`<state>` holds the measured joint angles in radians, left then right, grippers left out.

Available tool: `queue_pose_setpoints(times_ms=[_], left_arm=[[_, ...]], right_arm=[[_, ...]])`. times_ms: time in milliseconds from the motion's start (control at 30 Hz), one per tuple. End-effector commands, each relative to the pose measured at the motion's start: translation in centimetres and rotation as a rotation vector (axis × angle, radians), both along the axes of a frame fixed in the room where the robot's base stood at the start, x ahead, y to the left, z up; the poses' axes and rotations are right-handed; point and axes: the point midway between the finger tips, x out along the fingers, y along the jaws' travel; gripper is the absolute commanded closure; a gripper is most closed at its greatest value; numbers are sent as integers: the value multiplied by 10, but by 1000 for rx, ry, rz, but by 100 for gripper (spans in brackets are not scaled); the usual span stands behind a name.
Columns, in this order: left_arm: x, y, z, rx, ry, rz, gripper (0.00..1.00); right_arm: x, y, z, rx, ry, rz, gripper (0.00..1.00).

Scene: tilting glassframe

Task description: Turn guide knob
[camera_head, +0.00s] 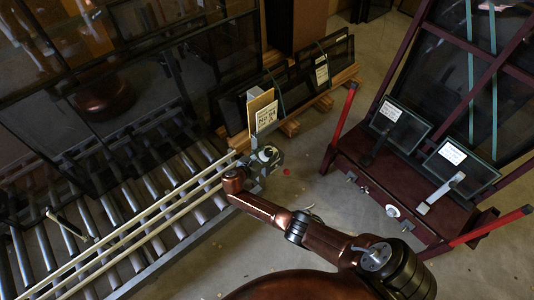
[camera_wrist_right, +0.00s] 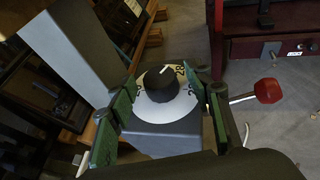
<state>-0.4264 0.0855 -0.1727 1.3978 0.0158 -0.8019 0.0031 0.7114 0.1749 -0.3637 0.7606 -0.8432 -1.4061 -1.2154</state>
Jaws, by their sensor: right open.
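The guide knob (camera_wrist_right: 162,84) is black with a white pointer line. It sits on a white numbered dial (camera_wrist_right: 152,108) on top of a grey housing (camera_wrist_right: 160,138) in the right wrist view. My right gripper (camera_wrist_right: 160,78) is open, with one green-padded finger on each side of the knob. Gaps show between the pads and the knob, and I see no contact. In the head view my right gripper (camera_head: 262,162) is at the grey housing at the end of the rails, and the knob is too small to make out clearly. My left gripper is not in view.
A red ball-ended lever (camera_wrist_right: 267,91) sticks out just right of the right finger. A roller conveyor with pale rails (camera_head: 130,235) lies left. Pallets with dark glass panels (camera_head: 300,85) stand behind. A dark red frame (camera_head: 400,195) with panes stands right; grey floor (camera_head: 340,205) lies between.

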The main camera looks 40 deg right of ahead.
Motion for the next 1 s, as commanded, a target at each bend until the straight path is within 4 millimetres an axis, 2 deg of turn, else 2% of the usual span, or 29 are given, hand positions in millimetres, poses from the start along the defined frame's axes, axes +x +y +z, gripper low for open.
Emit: queue_pose_setpoints(times_ms=[167, 267, 700, 833, 1000], left_arm=[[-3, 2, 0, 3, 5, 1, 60], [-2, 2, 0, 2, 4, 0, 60], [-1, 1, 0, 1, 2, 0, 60], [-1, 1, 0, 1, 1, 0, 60], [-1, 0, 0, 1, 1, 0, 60]], right_arm=[[0, 3, 1, 0, 0, 1, 54], [-3, 11, 4, 1, -1, 3, 54], [-29, 84, 36, 3, -1, 1, 54], [-34, 98, 42, 1, 0, 1, 54], [-37, 104, 45, 0, 1, -1, 54]])
